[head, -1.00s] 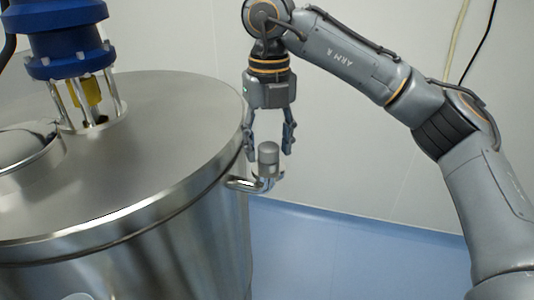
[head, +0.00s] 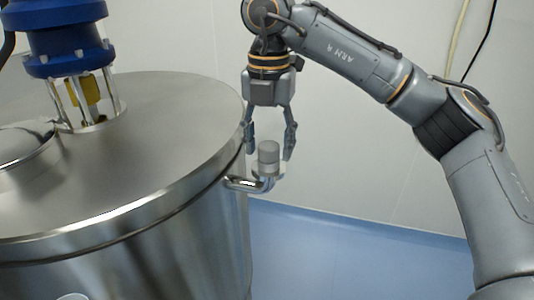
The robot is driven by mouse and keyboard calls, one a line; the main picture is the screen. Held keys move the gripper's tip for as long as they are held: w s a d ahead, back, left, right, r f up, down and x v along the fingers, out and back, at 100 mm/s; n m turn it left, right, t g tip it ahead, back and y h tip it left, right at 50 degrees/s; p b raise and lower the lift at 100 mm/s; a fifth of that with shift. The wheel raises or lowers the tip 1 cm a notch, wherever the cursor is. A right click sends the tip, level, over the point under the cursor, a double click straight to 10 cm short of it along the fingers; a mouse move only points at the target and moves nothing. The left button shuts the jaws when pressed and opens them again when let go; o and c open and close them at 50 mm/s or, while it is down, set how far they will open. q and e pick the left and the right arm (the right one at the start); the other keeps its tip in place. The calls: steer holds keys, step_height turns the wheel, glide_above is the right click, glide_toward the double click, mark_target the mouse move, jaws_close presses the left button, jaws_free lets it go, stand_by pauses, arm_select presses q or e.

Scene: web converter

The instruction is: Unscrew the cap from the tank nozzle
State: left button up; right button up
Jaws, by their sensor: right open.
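The tank (head: 170,200) is a large steel vessel at the left of the head view. A bent pipe nozzle (head: 245,184) sticks out from its right side. A grey cylindrical cap (head: 268,155) sits upright on the nozzle's end. My right gripper (head: 269,156) points straight down over the cap. Its fingers are open, one to each side of the cap, with a visible gap on both sides. My left gripper is not in view.
A blue motor (head: 66,35) on a post frame stands on the tank's lid, beside a round hatch (head: 22,150). A white wall (head: 350,150) lies behind. The blue floor (head: 350,260) right of the tank is clear.

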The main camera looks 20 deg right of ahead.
jaws_close()
steer(key=n+p, duration=0.1)
steer(key=n, duration=0.3)
stand_by(0.4)
steer(key=shift+n, duration=0.9)
